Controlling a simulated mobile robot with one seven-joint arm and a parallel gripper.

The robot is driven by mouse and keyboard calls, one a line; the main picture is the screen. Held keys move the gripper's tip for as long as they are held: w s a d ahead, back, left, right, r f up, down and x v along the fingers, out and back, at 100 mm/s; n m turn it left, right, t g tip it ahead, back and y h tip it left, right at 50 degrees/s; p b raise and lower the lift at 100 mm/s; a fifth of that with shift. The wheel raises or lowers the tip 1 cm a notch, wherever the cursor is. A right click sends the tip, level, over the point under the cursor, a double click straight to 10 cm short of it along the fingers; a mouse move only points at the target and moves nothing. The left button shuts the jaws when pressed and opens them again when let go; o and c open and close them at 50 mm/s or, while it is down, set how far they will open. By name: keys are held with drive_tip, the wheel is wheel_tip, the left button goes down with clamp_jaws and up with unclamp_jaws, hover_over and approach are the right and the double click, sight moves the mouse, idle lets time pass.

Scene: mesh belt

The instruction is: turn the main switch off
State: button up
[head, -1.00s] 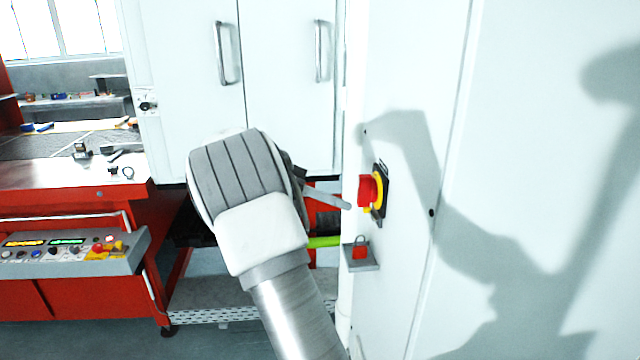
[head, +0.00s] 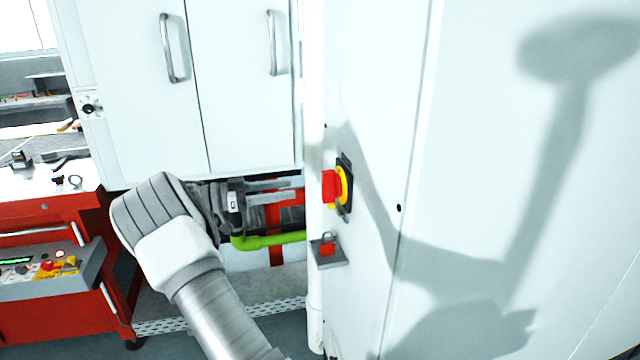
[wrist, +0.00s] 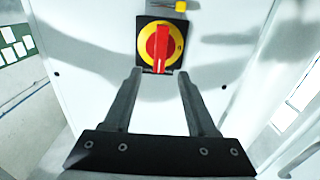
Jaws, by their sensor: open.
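The main switch is a red rotary handle (head: 330,187) on a yellow disc and black plate, mounted on the white cabinet side in the head view. In the wrist view the switch handle (wrist: 161,47) stands upright, centred at the top between and beyond the fingertips. My gripper (wrist: 158,76) is open and empty, with its two dark fingers apart and pointing toward the switch. In the head view my gripper (head: 290,190) is left of the switch, with a visible gap to the handle.
A red padlock (head: 327,248) sits on a small grey shelf (head: 330,262) below the switch. A green pipe (head: 268,240) runs behind my gripper. White cabinet doors (head: 235,90) stand behind, and a red machine with a control panel (head: 50,268) is at left.

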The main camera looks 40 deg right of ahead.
sight(330, 186)
drive_tip(key=x, duration=0.9)
drive_tip(key=shift+d+p, duration=0.25)
drive_tip(key=shift+p, duration=0.15)
drive_tip(key=shift+s+f, duration=0.1)
drive_tip(key=shift+c, duration=0.3)
clamp_jaws()
